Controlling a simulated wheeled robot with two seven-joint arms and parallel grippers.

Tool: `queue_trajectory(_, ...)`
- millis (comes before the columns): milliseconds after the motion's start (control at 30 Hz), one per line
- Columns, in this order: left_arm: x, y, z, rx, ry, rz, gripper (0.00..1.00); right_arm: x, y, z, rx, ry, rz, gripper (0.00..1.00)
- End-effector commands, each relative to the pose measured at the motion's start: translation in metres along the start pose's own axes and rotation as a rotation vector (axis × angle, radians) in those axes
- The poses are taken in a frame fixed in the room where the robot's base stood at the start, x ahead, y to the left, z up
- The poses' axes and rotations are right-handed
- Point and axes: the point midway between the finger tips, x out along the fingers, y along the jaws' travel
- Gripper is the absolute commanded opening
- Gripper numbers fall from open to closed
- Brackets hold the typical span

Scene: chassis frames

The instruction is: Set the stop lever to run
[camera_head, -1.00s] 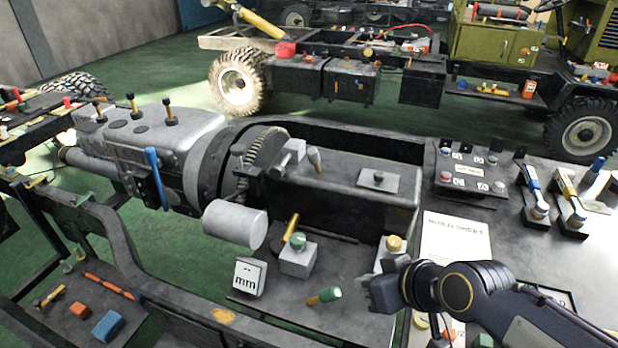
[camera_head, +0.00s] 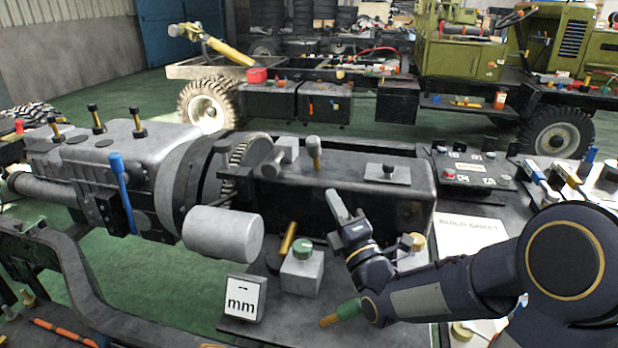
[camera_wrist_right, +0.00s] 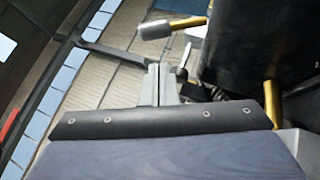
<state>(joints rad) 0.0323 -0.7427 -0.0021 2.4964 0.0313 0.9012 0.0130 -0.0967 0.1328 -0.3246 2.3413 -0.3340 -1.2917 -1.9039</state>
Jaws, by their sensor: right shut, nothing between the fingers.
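My right gripper (camera_head: 338,205) is shut and empty, its fingers pointing up and left over the dark engine block (camera_head: 405,212). A short lever with a grey grip and brass lower part (camera_head: 314,148) stands on the block, beyond the fingertips and apart from them. In the wrist view, a grey-gripped brass lever (camera_wrist_right: 157,29) lies ahead of the closed fingers (camera_wrist_right: 165,85). No label in view marks a stop lever, so I cannot tell for sure which lever it is. My left gripper is out of view.
A green-capped grey block (camera_head: 301,270), a brass rod (camera_head: 288,237), an "mm" card (camera_head: 241,297) and a green-and-brass handle (camera_head: 342,312) lie near my right arm. A grey cylinder (camera_head: 222,234) and a blue lever (camera_head: 123,190) are to the left.

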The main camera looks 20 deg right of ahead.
Motion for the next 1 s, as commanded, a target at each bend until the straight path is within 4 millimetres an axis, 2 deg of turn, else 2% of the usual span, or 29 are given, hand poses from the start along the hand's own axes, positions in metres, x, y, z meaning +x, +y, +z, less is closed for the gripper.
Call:
queue_trajectory(200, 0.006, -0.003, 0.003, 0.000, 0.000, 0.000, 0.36, -0.001, -0.001, -0.003, -0.085, -0.006, 0.061, 0.00)
queue_trajectory(567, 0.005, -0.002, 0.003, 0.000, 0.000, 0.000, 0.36, 0.001, 0.000, -0.003, -0.086, -0.007, 0.063, 0.00)
queue_trajectory(733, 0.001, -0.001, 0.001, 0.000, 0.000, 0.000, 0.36, 0.020, 0.002, -0.003, -0.086, -0.006, 0.064, 0.00)
queue_trajectory(1000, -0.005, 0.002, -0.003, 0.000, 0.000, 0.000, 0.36, 0.069, 0.005, -0.003, -0.086, -0.006, 0.064, 0.00)
